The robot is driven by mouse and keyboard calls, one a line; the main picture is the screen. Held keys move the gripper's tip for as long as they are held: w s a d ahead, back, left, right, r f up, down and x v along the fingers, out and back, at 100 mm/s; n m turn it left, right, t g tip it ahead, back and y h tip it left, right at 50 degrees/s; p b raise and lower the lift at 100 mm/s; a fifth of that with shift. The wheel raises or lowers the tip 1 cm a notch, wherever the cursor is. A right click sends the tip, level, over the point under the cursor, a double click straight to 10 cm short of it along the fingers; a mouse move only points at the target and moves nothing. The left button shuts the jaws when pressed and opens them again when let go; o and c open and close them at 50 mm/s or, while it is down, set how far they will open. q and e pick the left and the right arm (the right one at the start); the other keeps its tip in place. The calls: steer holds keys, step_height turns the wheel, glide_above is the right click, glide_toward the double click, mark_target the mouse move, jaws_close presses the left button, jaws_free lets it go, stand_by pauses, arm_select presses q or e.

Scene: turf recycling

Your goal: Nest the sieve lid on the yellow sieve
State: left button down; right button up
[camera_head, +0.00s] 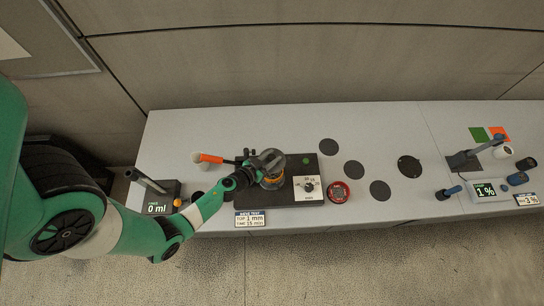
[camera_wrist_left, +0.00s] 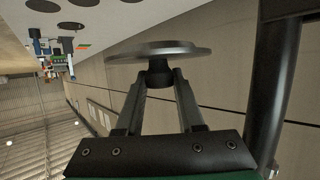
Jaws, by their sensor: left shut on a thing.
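My left gripper (camera_head: 257,169) comes in from the left over the bench and is above the sieve stack on the black shaker base. In the left wrist view it (camera_wrist_left: 160,78) is shut on the knob of the sieve lid (camera_wrist_left: 158,50), a flat grey disc seen nearly edge-on. The yellow sieve (camera_head: 272,183) shows as an amber ring, partly hidden under my gripper and the lid. I cannot tell whether the lid touches the sieve. My right gripper is in neither view.
The shaker's dial panel (camera_head: 308,188) stands just right of the sieve. A red round gauge (camera_head: 339,192) and several dark discs (camera_head: 380,190) lie to the right.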

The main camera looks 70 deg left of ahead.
arm_select(q)
step_height(320, 180, down, 8)
steer(key=b, duration=0.7)
steer(key=shift+b, duration=0.35)
steer(key=shift+f+b, duration=0.3)
steer(key=shift+f, duration=0.05)
steer(key=shift+c, duration=0.6)
jaws_free()
steer(key=shift+s+r, duration=0.1)
steer(key=shift+s+d+r, duration=0.15)
steer(key=shift+s, duration=0.05)
steer(key=p+v, duration=0.3)
steer(key=v, duration=0.8)
steer(key=shift+p, duration=0.35)
steer(key=shift+w+d, duration=0.1)
